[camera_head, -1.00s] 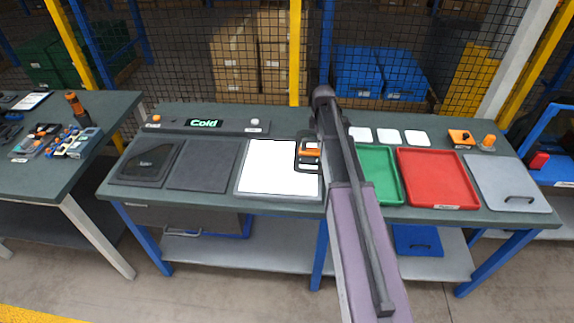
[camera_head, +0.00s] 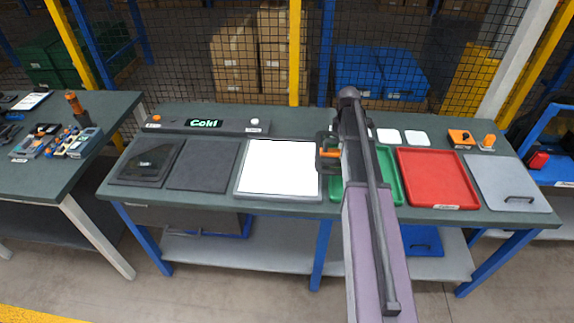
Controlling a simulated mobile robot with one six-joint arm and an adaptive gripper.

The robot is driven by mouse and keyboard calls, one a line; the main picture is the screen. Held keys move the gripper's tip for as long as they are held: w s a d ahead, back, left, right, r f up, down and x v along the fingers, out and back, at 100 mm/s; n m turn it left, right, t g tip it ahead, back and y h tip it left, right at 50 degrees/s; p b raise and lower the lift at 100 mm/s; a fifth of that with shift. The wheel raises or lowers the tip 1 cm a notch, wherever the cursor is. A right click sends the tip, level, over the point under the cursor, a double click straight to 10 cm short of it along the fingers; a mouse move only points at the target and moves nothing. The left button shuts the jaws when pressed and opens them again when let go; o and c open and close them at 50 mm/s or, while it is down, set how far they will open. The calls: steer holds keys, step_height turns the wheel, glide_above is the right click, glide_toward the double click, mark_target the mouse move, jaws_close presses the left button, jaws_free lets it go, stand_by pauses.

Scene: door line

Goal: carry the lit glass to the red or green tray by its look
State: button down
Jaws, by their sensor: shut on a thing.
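My gripper (camera_head: 328,152) is shut, at the left edge of the green tray (camera_head: 395,190) and just right of the bright white panel (camera_head: 278,168). An orange piece shows at its jaws. I cannot make out the glass it holds, as my gripper and arm cover that spot. The green tray is partly hidden behind my arm. The red tray (camera_head: 437,178) lies to its right in full view and looks empty. The white panel glows evenly with nothing visible on it.
Left of the white panel lie a dark mat (camera_head: 203,165) and a glossy dark panel (camera_head: 147,162). White squares (camera_head: 418,138) lie behind the trays. A grey lidded tray (camera_head: 506,183) is at far right. Mesh fencing stands behind.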

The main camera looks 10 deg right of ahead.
steer(key=shift+s+d, duration=0.2)
steer(key=shift+d, duration=0.55)
steer(key=shift+s+d, duration=0.25)
steer(key=shift+d, duration=0.45)
steer(key=shift+s+d, duration=0.2)
steer(key=shift+d, duration=0.55)
steer(key=shift+d, duration=0.15)
steer(key=shift+s+d, duration=0.3)
steer(key=shift+d, duration=0.65)
steer(key=shift+s+d, duration=0.25)
steer(key=shift+d, duration=0.65)
steer(key=shift+s+d, duration=0.3)
steer(key=shift+d, duration=0.65)
steer(key=shift+f, duration=0.1)
steer(key=shift+f+b, duration=3.9)
steer(key=shift+b, duration=0.1)
steer(key=shift+f+b, duration=0.35)
steer(key=shift+c, duration=2.3)
jaws_free()
steer(key=shift+r, duration=0.15)
